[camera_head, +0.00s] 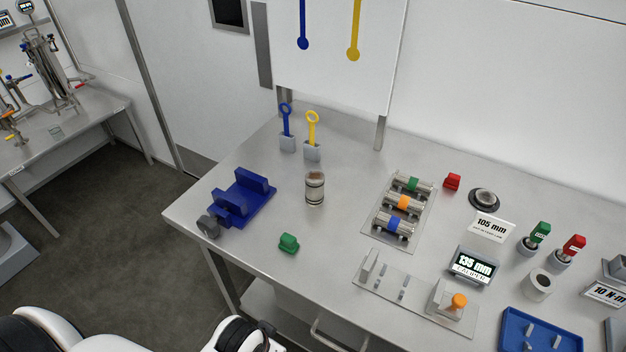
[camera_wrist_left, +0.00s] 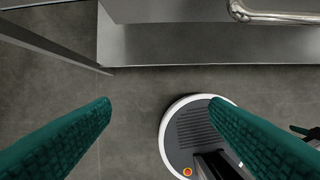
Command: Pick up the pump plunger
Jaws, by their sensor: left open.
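Three steel cylinders with green (camera_head: 413,184), orange (camera_head: 403,203) and blue (camera_head: 396,226) bands lie side by side on a metal rack plate (camera_head: 379,245). A short steel and tan cylinder (camera_head: 315,188) stands upright left of them. No label marks any of these as the pump plunger, so I cannot tell which it is. My left gripper (camera_wrist_left: 160,102) shows in its wrist view with two teal fingers wide apart and nothing between them. It is over the floor by the table's front, apart from the cylinders. My right gripper is not in view.
A blue vise-like fixture (camera_head: 256,198) sits on the table's left end, near a green block (camera_head: 289,242). A fixture plate (camera_head: 410,296), a 135 mm display (camera_head: 473,265) and a blue tray (camera_head: 513,321) are toward the right. A metal handle (camera_head: 335,338) is on the table's front.

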